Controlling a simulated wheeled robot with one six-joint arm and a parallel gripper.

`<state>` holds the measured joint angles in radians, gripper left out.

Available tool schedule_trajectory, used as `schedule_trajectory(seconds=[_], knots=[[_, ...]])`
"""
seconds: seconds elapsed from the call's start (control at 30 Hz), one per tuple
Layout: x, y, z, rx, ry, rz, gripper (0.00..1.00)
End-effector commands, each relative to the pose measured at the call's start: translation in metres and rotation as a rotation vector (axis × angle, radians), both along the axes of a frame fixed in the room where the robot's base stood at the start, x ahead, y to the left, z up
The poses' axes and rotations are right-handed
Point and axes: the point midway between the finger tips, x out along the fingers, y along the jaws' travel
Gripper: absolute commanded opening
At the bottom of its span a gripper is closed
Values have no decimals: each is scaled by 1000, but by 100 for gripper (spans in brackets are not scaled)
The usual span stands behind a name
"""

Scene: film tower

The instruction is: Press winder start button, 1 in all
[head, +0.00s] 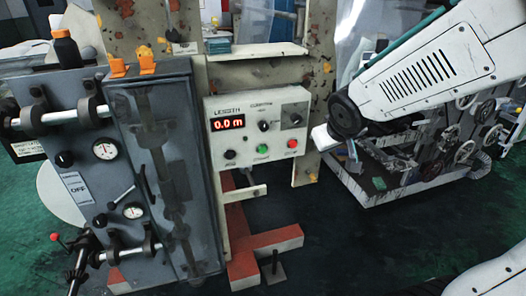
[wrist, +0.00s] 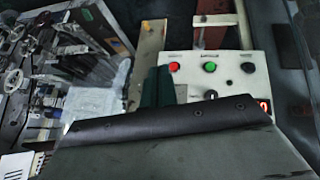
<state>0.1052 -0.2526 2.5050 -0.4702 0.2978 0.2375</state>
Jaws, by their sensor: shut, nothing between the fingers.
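The winder control panel (head: 248,112) is a pale box with a red display reading 0.0 m. The green button (head: 262,149) sits low on it, left of the red button (head: 292,144). My gripper (head: 319,137) is shut and empty, just right of the panel's lower right edge. In the wrist view the panel (wrist: 222,93) appears upside down, with the red button (wrist: 174,67) and the green button (wrist: 210,67) in sight. My gripper's dark fingers (wrist: 163,72) show beside the red button. I cannot tell their distance from the panel face.
A grey cabinet (head: 150,160) with gauges and a lever stands left of the panel. Black knobs (head: 264,126) share the panel. A pale upright post (head: 306,165) stands behind its right edge. Machinery with handwheels (head: 440,150) is at the right. Dark green floor (head: 350,245) lies open in front.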

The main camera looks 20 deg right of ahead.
Motion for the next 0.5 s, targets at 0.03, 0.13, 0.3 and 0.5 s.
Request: schedule_trajectory(seconds=[0.03,0.13,0.3,0.5], knots=[[21,-1,-17,5,-33,40,0],[61,8,-42,47,-128,143,0],[99,40,-91,211,-245,332,0],[105,76,-127,435,-316,480,0]])
